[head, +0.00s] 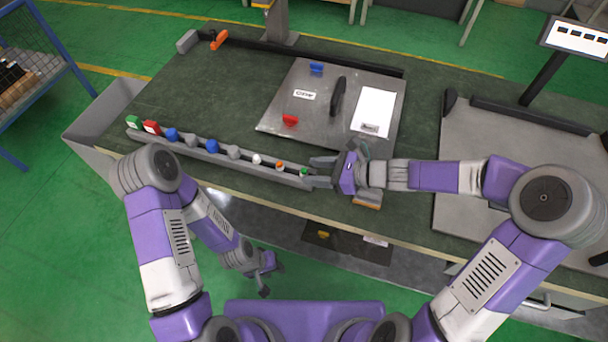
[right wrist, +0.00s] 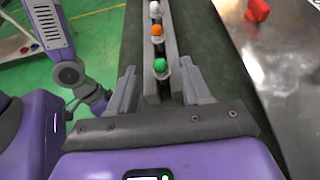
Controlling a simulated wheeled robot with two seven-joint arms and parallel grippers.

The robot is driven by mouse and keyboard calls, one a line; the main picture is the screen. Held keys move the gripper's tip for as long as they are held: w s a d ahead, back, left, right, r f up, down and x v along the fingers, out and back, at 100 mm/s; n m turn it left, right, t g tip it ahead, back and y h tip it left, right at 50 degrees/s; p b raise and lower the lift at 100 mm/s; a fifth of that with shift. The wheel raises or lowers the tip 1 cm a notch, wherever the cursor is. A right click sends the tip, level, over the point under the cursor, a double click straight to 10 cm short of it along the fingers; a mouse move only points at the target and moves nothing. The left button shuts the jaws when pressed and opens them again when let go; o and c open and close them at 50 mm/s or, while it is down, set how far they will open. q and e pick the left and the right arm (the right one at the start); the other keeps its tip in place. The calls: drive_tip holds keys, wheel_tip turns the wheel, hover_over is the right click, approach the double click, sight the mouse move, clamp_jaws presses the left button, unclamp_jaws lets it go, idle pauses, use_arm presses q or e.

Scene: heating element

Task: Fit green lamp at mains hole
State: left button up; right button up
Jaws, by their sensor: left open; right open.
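The green lamp (head: 304,171) is the rightmost small part in a long grey rack (head: 222,159) near the table's front edge. In the right wrist view the green lamp (right wrist: 160,65) shows as a round green cap, upright in the rack. My right gripper (head: 318,171) is open, its fingers on either side of the rack's end around the green lamp; I cannot tell whether they touch it. It also shows in the right wrist view (right wrist: 160,92). My left gripper (head: 265,280) is open and empty, low in front of the table. I cannot make out the mains hole on the metal panel (head: 315,80).
The rack also holds an orange lamp (head: 280,166), a white lamp (head: 257,159) and several blue, grey, red and green parts. The panel carries a red part (head: 290,120), a blue part (head: 316,69), a black handle (head: 338,97) and a white label. A screen (head: 578,40) stands at the right.

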drive_tip(key=shift+w+a+f, duration=0.2)
drive_tip(key=shift+a+f, duration=0.05)
drive_tip(key=shift+a, duration=0.35)
clamp_jaws()
